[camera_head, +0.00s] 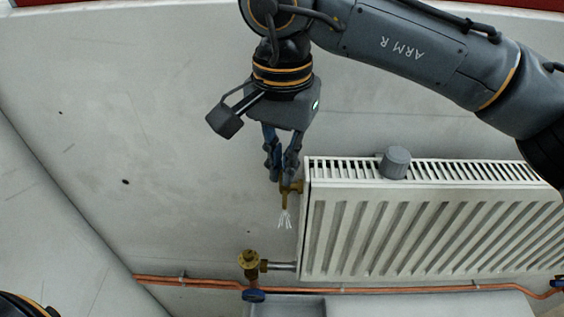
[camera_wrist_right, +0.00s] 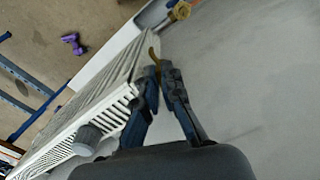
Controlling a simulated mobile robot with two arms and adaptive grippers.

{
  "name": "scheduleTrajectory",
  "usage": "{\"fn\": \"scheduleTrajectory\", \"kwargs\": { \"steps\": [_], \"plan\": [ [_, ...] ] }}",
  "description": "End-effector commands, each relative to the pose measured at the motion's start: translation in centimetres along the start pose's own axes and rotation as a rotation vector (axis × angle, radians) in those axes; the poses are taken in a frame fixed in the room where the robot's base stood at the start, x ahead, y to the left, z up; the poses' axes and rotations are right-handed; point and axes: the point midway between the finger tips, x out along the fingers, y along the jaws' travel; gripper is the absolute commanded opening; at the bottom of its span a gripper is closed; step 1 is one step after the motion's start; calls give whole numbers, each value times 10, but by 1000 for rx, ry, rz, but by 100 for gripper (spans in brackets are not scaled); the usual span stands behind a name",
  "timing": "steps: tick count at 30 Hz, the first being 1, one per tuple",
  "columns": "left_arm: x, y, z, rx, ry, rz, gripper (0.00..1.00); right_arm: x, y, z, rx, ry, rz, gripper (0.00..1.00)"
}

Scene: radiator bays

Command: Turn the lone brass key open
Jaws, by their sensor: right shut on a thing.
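The brass key (camera_head: 285,198) is at the upper left end of the white radiator (camera_head: 400,232), at a small brass fitting there. My right gripper (camera_head: 281,176) comes down from above and is shut on the key. In the right wrist view the key (camera_wrist_right: 153,54) shows as a thin brass strip at the fingertips of the right gripper (camera_wrist_right: 158,74). The fingers hide part of it, so I cannot tell its exact angle. Thin white streaks (camera_head: 285,219) show just below the key. My left gripper is not in view.
A grey round knob or cap (camera_head: 396,162) sits on the radiator's top grille. A brass valve (camera_head: 249,262) with a blue part below it is at the lower left, on a copper pipe (camera_head: 400,291). The wall left of the gripper is bare.

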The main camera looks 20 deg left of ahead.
Motion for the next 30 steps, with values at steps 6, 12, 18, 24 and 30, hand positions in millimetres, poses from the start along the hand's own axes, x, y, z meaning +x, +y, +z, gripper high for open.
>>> {"fn": "scheduleTrajectory", "kwargs": {
  "steps": [6, 12, 18, 24, 30],
  "plan": [
    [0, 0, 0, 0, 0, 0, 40, 0, 0, 0, 1, 1, -1, 0],
    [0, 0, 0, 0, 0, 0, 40, 0, 0, 0, 2, 1, -1, 29],
    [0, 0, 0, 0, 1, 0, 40, 0, 0, 0, 2, 1, 0, 29],
    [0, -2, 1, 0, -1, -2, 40, -7, 0, 0, 3, 1, -1, 29],
    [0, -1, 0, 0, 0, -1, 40, -43, 0, -1, 4, 3, -2, 29]
  ]
}}
